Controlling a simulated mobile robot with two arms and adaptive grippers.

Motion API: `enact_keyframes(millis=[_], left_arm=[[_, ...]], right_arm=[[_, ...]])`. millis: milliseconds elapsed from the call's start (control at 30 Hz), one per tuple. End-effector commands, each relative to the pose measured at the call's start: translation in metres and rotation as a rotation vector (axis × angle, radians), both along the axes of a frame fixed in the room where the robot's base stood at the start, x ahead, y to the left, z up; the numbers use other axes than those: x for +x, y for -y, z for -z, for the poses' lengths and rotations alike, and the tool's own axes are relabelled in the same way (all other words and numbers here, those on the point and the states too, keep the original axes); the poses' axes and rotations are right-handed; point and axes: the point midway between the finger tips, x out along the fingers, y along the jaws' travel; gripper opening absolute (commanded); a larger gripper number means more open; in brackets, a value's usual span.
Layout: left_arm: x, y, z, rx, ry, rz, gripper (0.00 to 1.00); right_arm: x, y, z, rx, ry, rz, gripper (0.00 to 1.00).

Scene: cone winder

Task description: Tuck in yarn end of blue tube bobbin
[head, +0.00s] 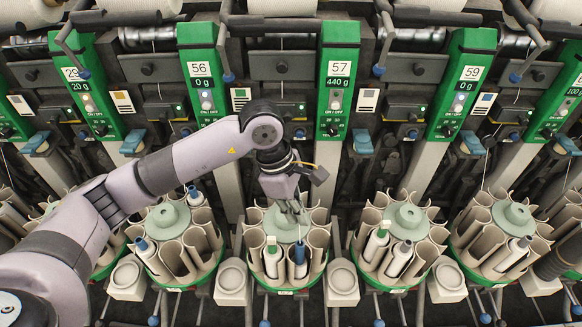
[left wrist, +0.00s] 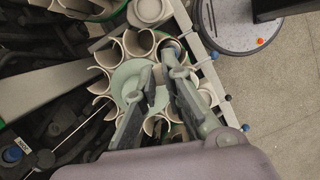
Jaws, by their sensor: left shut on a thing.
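The blue tube bobbin (head: 300,262) stands in a front pocket of the round magazine (head: 322,238) below unit 57, its blue tip upward. A bobbin with a dark green tip (head: 271,260) stands in the pocket to its left. My left gripper (head: 293,214) is over the magazine's pale green centre disc (head: 278,230), just behind the blue tube bobbin. It is shut on the yarn end, but the thread is too thin to make out. In the left wrist view, the gripper (left wrist: 160,72) points down over the disc (left wrist: 124,80). My right gripper is not in view.
Similar magazines (head: 405,222) with bobbins stand close on both sides. Square pale blocks with round tops (head: 232,278) sit between them at the front. Unit 57's green panel (head: 337,85) rises behind the gripper. Open floor (left wrist: 285,85) shows at right in the left wrist view.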

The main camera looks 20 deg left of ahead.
Motion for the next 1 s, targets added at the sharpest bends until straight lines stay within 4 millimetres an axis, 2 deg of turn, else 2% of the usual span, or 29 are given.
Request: enact_keyframes(millis=[100,200,600,1000], left_arm=[[-0.012,0.006,0.014,-0.006,-0.001,0.035,0.01],[-0.015,0.008,0.021,-0.008,0.001,0.046,0.01],[-0.015,0.008,0.055,-0.009,-0.001,0.047,0.01],[-0.015,0.008,0.057,-0.008,0.002,0.047,0.01]], right_arm=[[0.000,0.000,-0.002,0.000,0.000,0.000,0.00],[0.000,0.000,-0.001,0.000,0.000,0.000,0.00],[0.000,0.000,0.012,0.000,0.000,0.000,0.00],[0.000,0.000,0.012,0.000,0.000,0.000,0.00]])
